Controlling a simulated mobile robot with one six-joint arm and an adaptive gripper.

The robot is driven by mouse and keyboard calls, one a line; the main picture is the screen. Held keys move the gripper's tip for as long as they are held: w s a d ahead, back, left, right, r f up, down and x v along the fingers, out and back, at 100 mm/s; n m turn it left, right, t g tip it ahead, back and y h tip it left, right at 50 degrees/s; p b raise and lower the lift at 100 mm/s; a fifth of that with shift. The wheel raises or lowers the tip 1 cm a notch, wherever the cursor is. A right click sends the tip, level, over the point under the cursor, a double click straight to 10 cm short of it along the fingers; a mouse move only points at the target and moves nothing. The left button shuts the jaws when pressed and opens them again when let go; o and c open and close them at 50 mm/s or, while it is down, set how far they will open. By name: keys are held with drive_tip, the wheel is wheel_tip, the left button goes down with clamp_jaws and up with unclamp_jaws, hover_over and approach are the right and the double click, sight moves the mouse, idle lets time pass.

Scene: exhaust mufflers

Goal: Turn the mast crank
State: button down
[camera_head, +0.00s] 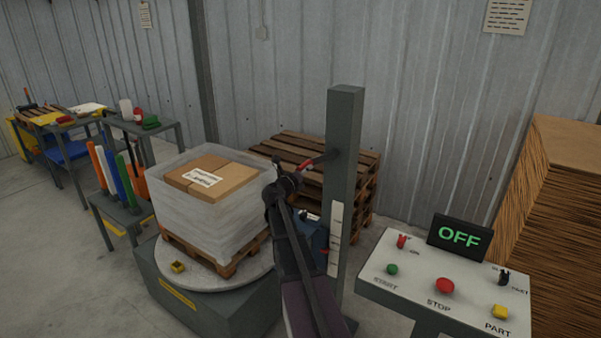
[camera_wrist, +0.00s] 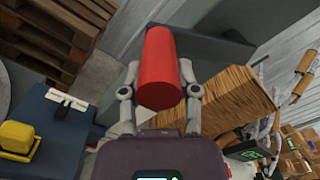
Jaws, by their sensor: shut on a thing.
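The mast (camera_head: 345,190) is a tall grey square post in the middle of the head view. Its crank (camera_head: 322,158) sticks out to the left near the top and ends in a red handle (camera_head: 305,165). My gripper (camera_head: 293,172) is at this handle. In the wrist view the red handle (camera_wrist: 160,65) is a thick cylinder between the two fingers of my gripper (camera_wrist: 160,88), which is shut on it. The joint of the crank at the mast is small and partly hard to make out.
A wrapped pallet load with a cardboard box (camera_head: 210,175) stands on a round turntable (camera_head: 205,283) at left. A control panel (camera_head: 450,285) with an OFF display (camera_head: 459,238) is at right. Stacked pallets (camera_head: 330,150) stand behind the mast.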

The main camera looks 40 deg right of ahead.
drive_tip(key=shift+s+d+f, duration=0.35)
drive_tip(key=shift+s+f, duration=0.1)
drive_tip(key=shift+f, duration=0.05)
drive_tip(key=c, duration=1)
unclamp_jaws()
drive_tip(key=shift+r, duration=0.15)
drive_tip(key=shift+c, duration=0.2)
drive_tip(key=o, duration=0.7)
drive_tip(key=shift+a, duration=0.1)
drive_tip(key=shift+w, duration=0.1)
drive_tip(key=shift+a, duration=0.1)
drive_tip(key=v, duration=1.2)
